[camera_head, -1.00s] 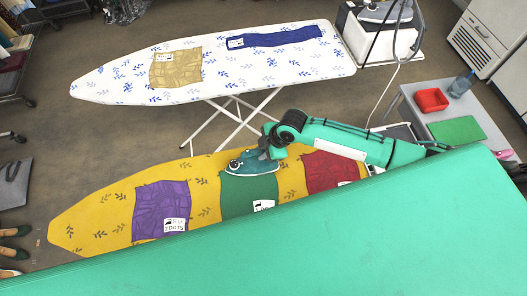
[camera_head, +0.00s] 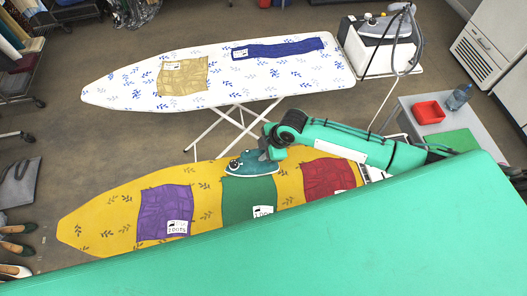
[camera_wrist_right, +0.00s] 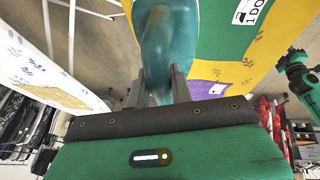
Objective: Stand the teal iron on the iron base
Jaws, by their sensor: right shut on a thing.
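The teal iron (camera_head: 250,163) is over the far end of the green cloth (camera_head: 249,198) on the yellow ironing board (camera_head: 90,228). My right gripper (camera_head: 266,150) is shut on its handle. In the right wrist view the teal iron (camera_wrist_right: 168,40) sits between the two grey fingers (camera_wrist_right: 160,90). I cannot tell whether its sole touches the cloth. A pale slatted piece (camera_head: 373,172) shows at the right end of the yellow board, partly covered by my arm; I cannot tell whether it is the iron base. A green arm end, apparently my left gripper (camera_wrist_right: 298,68), shows small in the wrist view.
Purple (camera_head: 165,212) and red (camera_head: 330,173) cloths lie either side of the green one. Behind is a white board (camera_head: 120,88) with beige and blue cloths, and a grey iron (camera_head: 387,22) on a white station.

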